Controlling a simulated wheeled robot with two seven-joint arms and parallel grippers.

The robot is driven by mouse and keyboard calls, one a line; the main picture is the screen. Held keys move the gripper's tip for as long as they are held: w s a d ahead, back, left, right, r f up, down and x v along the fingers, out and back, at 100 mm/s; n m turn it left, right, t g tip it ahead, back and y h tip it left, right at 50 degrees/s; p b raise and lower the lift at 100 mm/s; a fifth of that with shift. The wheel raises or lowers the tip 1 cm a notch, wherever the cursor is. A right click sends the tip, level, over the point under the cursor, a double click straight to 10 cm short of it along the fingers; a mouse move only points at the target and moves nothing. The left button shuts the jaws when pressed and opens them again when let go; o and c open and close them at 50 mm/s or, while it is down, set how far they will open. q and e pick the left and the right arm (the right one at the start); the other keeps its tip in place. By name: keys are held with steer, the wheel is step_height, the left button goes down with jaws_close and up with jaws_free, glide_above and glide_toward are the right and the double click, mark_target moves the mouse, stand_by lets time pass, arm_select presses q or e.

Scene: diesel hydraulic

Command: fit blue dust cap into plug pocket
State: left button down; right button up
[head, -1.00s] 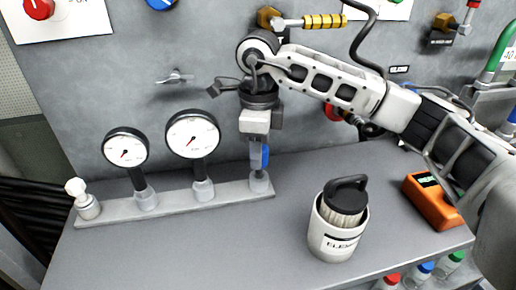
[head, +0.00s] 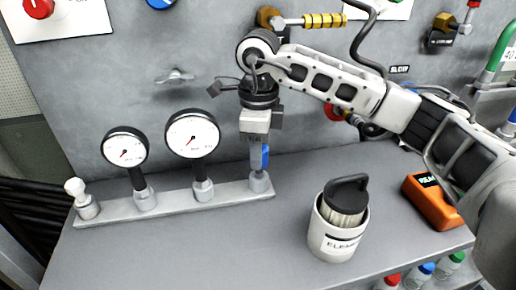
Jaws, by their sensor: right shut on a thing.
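My right gripper (head: 257,165) points straight down at the right end of the gauge rail, just above a grey fitting (head: 260,183). It is shut on the blue dust cap (head: 265,156), of which only a blue strip shows at the right of the fingers. The fingers hide the rest of the cap. I cannot tell whether the cap touches the fitting, or whether the plug pocket is in view. My left gripper is not in view.
Two dial gauges (head: 192,135) and a white-knobbed valve (head: 82,200) stand on the rail (head: 172,208). A white canister (head: 330,245) with a black-handled filter and an orange meter (head: 432,204) stand to the right. The front middle bench (head: 220,250) is clear.

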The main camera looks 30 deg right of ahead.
steer(key=shift+f, duration=0.3)
steer(key=shift+f+b, duration=1.2)
steer(key=o, duration=1.1)
